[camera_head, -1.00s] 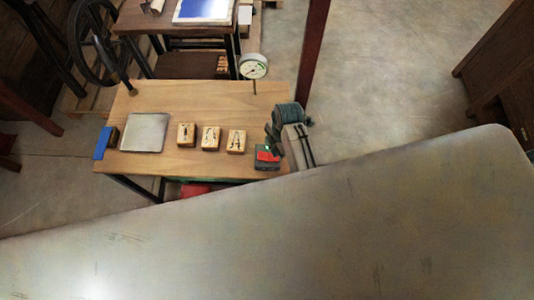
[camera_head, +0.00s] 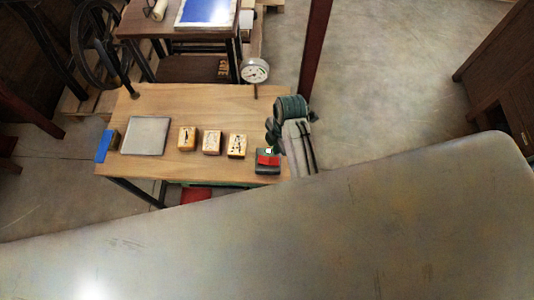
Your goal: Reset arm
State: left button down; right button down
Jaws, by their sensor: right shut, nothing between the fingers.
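My right gripper (camera_head: 271,136) is beside the right edge of the wooden table, close to a small dark device with a red top (camera_head: 267,160) at the table's front right corner. It is shut and holds nothing. I cannot tell whether it touches the device. My right arm (camera_head: 298,145) shows at the table's right side, with its grey link and dark rounded joint. My left arm and gripper are not in view.
The wooden table (camera_head: 195,97) bears a grey square plate (camera_head: 145,136), three stamped wooden blocks (camera_head: 211,142) and a blue item (camera_head: 104,145) at its left edge. A dial gauge (camera_head: 255,71) stands at the back. A red post (camera_head: 315,45) rises behind.

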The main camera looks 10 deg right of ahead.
jog(key=s+d+r+m+t+h, duration=0.1)
jog(key=s+d+r+m+t, duration=0.1)
jog(key=s+d+r+m, duration=0.5)
jog(key=s+d+r+m+t+h, duration=0.2)
jog(key=s+d+r+m, duration=0.2)
jog(key=s+d+m, duration=0.55)
notch_tip(320, 180, down, 40)
jog(key=m+g+b, duration=0.1)
jog(key=m+b, duration=0.3)
jog(key=b, duration=0.4)
jog(key=s+d+f+b, duration=0.1)
jog(key=s+f+b, duration=0.2)
jog(key=s+f, duration=0.6)
jog(key=s+d+f+g+b, duration=0.1)
jog(key=s+f+b, duration=0.2)
jog(key=s+f, duration=0.6)
notch_tip(320, 180, down, 6)
jog(key=shift+s+f, duration=0.15)
jog(key=shift+s, duration=0.25)
